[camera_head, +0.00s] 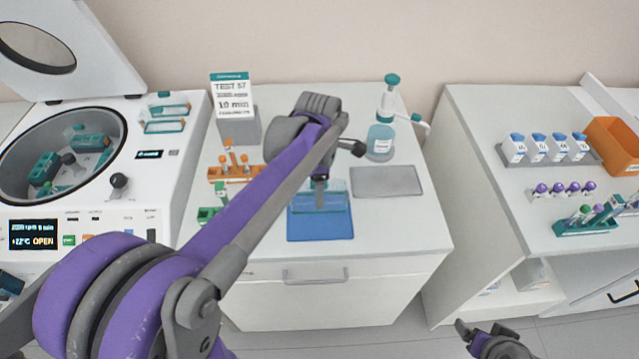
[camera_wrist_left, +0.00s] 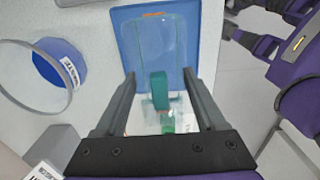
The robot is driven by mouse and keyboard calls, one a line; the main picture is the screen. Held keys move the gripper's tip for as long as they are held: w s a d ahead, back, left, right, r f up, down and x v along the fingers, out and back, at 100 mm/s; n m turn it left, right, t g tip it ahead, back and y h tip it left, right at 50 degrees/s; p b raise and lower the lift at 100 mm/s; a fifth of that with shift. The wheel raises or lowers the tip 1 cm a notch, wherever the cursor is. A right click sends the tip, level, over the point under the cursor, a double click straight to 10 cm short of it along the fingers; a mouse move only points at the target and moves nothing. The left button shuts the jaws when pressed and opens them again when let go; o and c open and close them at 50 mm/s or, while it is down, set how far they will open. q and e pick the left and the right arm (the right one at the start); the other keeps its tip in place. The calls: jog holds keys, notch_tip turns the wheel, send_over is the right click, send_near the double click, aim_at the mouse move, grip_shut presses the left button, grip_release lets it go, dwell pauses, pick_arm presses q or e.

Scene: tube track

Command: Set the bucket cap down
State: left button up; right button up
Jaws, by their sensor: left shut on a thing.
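The bucket cap (camera_head: 333,199) is a clear, teal-tinted lid with a teal grip (camera_wrist_left: 158,90). My left gripper (camera_head: 320,184) is shut on that grip; its fingers also show in the left wrist view (camera_wrist_left: 160,95).
A grey plate (camera_head: 388,182) and a wash bottle (camera_head: 380,143) stand right of the mat. Tube racks (camera_head: 236,172) and a timer sign (camera_head: 232,95) are to the left.

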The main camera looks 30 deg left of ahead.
pick_arm(q)
jog(key=shift+f, duration=0.6)
pick_arm(e)
jog(key=shift+s+f, duration=0.2)
jog(key=shift+f, duration=0.2)
jog(key=shift+w, duration=0.1)
pick_arm(q)
jog(key=shift+f, duration=0.15)
pick_arm(e)
jog(key=shift+f, duration=0.15)
pick_arm(q)
jog(key=shift+w+f+b, duration=0.1)
jog(key=shift+f+b, duration=0.1)
jog(key=shift+b, duration=0.15)
pick_arm(e)
jog(key=shift+s+f, duration=0.2)
pick_arm(q)
jog(key=shift+f, duration=0.1)
pick_arm(e)
jog(key=shift+f, duration=0.1)
pick_arm(q)
jog(key=shift+f+b, duration=0.3)
pick_arm(e)
jog(key=shift+s+f, duration=0.2)
jog(key=shift+f, duration=0.05)
